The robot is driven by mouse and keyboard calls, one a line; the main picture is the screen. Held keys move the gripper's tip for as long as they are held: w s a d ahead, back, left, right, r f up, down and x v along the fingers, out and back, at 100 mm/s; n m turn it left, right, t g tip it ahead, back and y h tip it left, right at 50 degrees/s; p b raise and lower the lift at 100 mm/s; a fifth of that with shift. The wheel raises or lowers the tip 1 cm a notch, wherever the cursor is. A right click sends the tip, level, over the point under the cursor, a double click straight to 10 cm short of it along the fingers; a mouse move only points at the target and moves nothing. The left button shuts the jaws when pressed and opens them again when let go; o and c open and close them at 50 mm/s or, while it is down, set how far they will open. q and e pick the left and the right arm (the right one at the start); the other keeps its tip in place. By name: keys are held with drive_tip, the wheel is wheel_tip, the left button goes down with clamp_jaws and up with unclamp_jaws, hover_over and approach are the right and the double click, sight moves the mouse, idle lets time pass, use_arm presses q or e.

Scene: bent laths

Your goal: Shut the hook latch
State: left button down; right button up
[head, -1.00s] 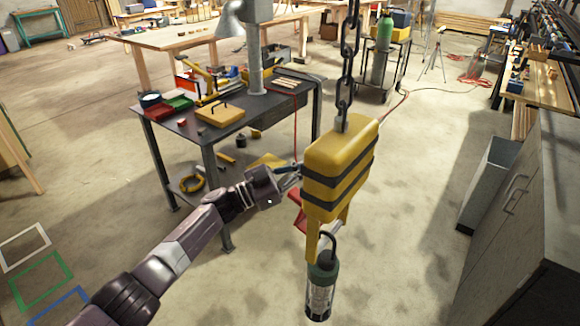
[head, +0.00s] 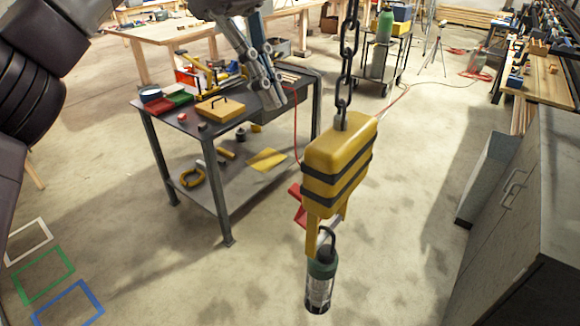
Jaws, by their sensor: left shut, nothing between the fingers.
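A yellow hook block (head: 335,160) with dark bands hangs from a chain in the head view. Two yellow prongs reach down from it, the front one (head: 312,236) showing best. A green-topped canister (head: 320,282) hangs by its dark ring below the prongs. A red piece (head: 298,193), perhaps the latch, sticks out at the block's lower left; its far end is hidden, and I cannot tell how it sits. My left gripper (head: 272,98) is shut and empty, up and left of the block, apart from it, fingers pointing down. My right gripper is not in view.
A dark workbench (head: 215,150) with trays and a yellow box (head: 220,108) stands behind on the left. A grey cabinet (head: 520,220) stands on the right.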

use_arm(q)
wheel_tip(320, 180, down, 2)
drive_tip(key=f+b, duration=0.1)
drive_tip(key=p, duration=0.2)
hover_over(290, 188)
drive_tip(key=f, duration=0.3)
drive_tip(key=d+f, duration=0.1)
drive_tip(key=f, duration=0.1)
drive_tip(key=shift+f, duration=0.3)
drive_tip(key=f, duration=0.2)
drive_tip(key=w+a+f+p, duration=0.1)
drive_tip(key=shift+f, duration=0.5)
drive_tip(key=shift+d, duration=0.15)
